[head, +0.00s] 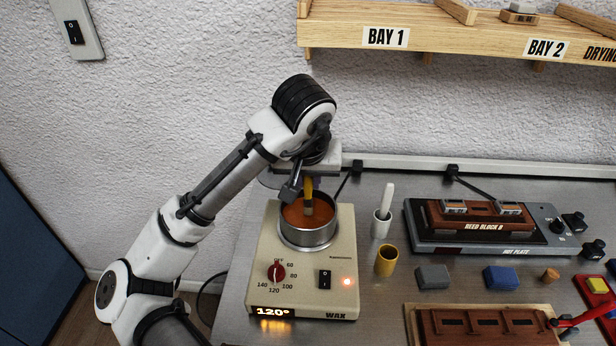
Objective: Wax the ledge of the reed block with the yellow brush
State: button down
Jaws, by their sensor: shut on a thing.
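My gripper (300,186) is shut on the yellow brush (309,186) and holds it upright over the wax pot (308,237). The brush's lower end is down inside the pot, at the orange-brown wax (295,214); how deep it dips I cannot tell. The fingers are partly hidden by the wrist. Reed block B (470,221), reddish brown with metal pieces on top, sits on the hot plate (520,248) at the right. Another brown block (480,325) lies on a wooden base at the bottom right. Which ledge is meant I cannot tell.
The wax heater (330,300) reads 120° with an orange light lit. A white cup with a white handle (382,220) and an empty yellow cup (386,261) stand beside it. Grey (432,277) and blue (501,278) blocks lie in front of the hot plate. A wooden shelf (450,35) hangs above.

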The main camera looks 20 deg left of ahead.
jog(key=shift+f, duration=0.55)
dwell(1.5)
jog(key=shift+r, duration=0.1)
notch_tip(320, 180, up, 5)
jog(key=p, duration=0.4)
jog(key=shift+r, duration=0.95)
